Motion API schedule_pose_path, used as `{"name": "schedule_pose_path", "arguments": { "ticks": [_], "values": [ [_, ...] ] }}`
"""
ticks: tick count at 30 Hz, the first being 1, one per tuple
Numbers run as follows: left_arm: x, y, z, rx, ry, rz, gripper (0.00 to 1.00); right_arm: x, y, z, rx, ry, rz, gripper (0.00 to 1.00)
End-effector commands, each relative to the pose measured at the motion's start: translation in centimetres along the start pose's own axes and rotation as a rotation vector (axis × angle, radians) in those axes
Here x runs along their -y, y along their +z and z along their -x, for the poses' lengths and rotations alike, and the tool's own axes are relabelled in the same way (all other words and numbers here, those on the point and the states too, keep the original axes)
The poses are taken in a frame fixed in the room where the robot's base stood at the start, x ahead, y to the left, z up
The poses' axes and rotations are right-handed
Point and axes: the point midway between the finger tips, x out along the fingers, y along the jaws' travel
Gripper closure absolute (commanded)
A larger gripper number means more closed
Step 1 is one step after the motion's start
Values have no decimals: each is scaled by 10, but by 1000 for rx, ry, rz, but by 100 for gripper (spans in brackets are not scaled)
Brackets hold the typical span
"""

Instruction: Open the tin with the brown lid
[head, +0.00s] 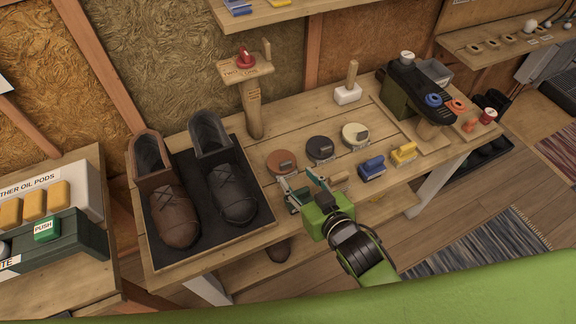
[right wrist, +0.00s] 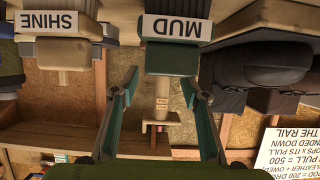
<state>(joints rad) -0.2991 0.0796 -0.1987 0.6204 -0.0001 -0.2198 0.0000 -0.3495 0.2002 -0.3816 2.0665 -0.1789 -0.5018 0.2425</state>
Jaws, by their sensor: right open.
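The tin with the brown lid (head: 282,162) lies on the wooden bench, leftmost of three round tins. Its lid looks closed. My right gripper (head: 303,188) is open and empty, just on the near side of this tin, and no contact shows. In the right wrist view, its teal fingers (right wrist: 160,82) are spread apart, with a green block labelled MUD (right wrist: 172,60) seen upside down between and beyond them. The brown-lidded tin cannot be made out in that view. My left gripper is out of view.
A black-lidded tin (head: 320,148) and a cream-lidded tin (head: 355,134) lie to the right. Blue (head: 372,168) and yellow (head: 403,154) brushes sit along the front. A dark tray (head: 160,257) holding brown and black shoes stands left. A wooden post (head: 253,110) rises behind.

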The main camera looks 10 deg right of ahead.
Motion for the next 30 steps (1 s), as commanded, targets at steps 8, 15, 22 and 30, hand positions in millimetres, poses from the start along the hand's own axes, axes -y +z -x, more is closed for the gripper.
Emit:
{"name": "schedule_pose_path", "arguments": {
  "ticks": [8, 15, 22, 30],
  "values": [
    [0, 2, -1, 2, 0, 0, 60, 0, 0, -54, 0, 0, -1, 58],
    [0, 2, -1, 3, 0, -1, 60, 0, 0, -73, 1, 0, -1, 58],
    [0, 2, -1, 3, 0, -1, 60, 0, 0, -74, 1, 0, 0, 58],
    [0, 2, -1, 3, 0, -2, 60, 0, 1, -74, 1, 0, 0, 100]
  ]
}}
